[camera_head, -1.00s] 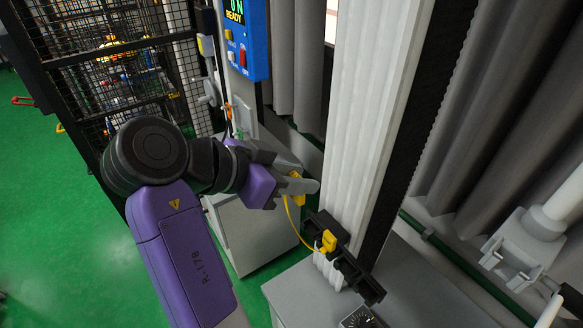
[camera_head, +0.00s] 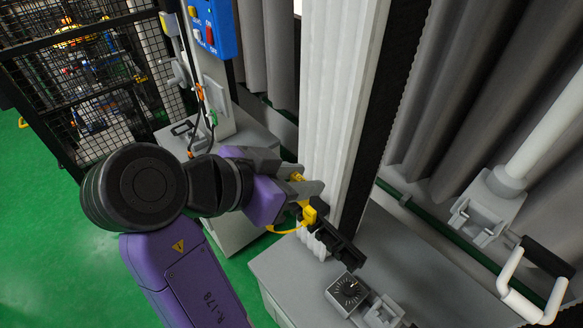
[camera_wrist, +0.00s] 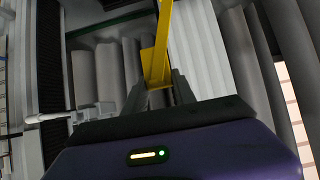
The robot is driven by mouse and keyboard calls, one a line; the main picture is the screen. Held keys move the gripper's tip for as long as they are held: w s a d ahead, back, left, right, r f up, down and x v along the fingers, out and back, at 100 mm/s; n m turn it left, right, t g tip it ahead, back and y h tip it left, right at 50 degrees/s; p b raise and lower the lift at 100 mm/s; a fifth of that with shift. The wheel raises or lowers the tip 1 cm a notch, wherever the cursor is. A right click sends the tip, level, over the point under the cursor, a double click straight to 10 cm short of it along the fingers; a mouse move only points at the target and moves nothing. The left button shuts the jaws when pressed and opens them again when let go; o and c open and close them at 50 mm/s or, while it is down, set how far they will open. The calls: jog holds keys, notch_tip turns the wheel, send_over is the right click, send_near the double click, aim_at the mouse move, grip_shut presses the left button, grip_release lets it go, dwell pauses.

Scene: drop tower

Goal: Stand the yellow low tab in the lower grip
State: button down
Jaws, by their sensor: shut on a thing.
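My gripper (camera_head: 306,186) is in front of the white column, its fingers shut on a yellow piece (camera_head: 297,177), which I take to be the yellow low tab. In the wrist view the yellow piece (camera_wrist: 157,62) is a long narrow bar with a wider part between the fingers; its far end leaves the top of the picture. A grey clamp-like fixture (camera_head: 383,312) at the bottom edge may be the lower grip; I cannot be sure.
The white ribbed column (camera_head: 343,100) stands behind my gripper. The black bracket (camera_head: 338,245) juts from its foot. A dial box (camera_head: 347,292) sits on the grey bench (camera_head: 285,272). A grey jawed head (camera_head: 487,208) on a white rod and a white handle (camera_head: 530,295) are at right.

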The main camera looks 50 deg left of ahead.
jog(key=shift+d, duration=8.15)
jog(key=shift+w+d+f+b, duration=1.05)
jog(key=shift+w+f+b, duration=0.9)
jog(key=shift+f, duration=4.7)
jog(key=shift+w+d+f+b, duration=1)
jog(key=shift+w+f+b, duration=0.9)
jog(key=shift+f, duration=4.7)
jog(key=shift+w+d+f+b, duration=1.05)
jog(key=shift+w+f+b, duration=0.9)
jog(key=shift+f, duration=4.7)
